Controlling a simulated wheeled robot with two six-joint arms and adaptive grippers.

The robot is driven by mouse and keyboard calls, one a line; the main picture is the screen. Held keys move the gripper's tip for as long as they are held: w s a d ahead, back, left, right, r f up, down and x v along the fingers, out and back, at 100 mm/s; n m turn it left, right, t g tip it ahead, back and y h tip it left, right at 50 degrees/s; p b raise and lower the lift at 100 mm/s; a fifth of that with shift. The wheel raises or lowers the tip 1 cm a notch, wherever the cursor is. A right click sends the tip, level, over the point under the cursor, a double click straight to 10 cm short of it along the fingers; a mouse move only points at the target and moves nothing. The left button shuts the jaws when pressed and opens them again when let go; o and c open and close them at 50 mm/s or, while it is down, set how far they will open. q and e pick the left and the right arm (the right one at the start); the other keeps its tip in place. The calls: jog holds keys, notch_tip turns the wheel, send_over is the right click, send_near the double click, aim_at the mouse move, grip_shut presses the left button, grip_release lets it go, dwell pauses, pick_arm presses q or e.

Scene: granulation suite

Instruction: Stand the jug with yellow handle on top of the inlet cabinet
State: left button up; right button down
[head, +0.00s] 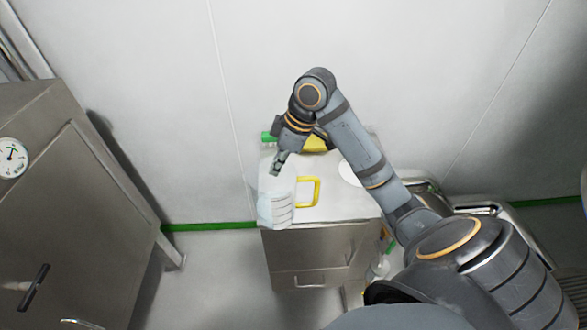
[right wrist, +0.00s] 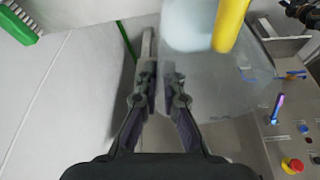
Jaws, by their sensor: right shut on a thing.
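The jug (head: 277,209) is whitish and see-through, with a yellow handle (head: 308,190) on its right side. It shows over the front left part of a low steel drawer unit (head: 320,252); whether it touches the top I cannot tell. My right gripper (head: 278,166) is shut on the jug's upper part. In the right wrist view the gripper (right wrist: 160,80) has its fingers close together at the jug's wall (right wrist: 225,75). A tall steel cabinet (head: 70,215) with a round gauge stands at left; it looks like the inlet cabinet, with no label readable. My left gripper is not in view.
A green item (head: 268,137) and a yellow item (head: 314,144) lie at the back of the drawer unit, partly behind my arm. A white disc (head: 350,174) is on its top. A gap of floor (head: 210,265) separates the unit from the tall cabinet. A wall is behind.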

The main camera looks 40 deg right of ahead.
jog(key=w+d+f+p, duration=0.3)
jog(key=w+d+f, duration=0.6)
jog(key=f, duration=0.4)
jog(key=shift+w+d, duration=0.15)
jog(key=shift+w, duration=0.45)
jog(key=shift+f, duration=0.1)
jog(key=c, duration=1.8)
grip_release()
jog(key=o, duration=0.3)
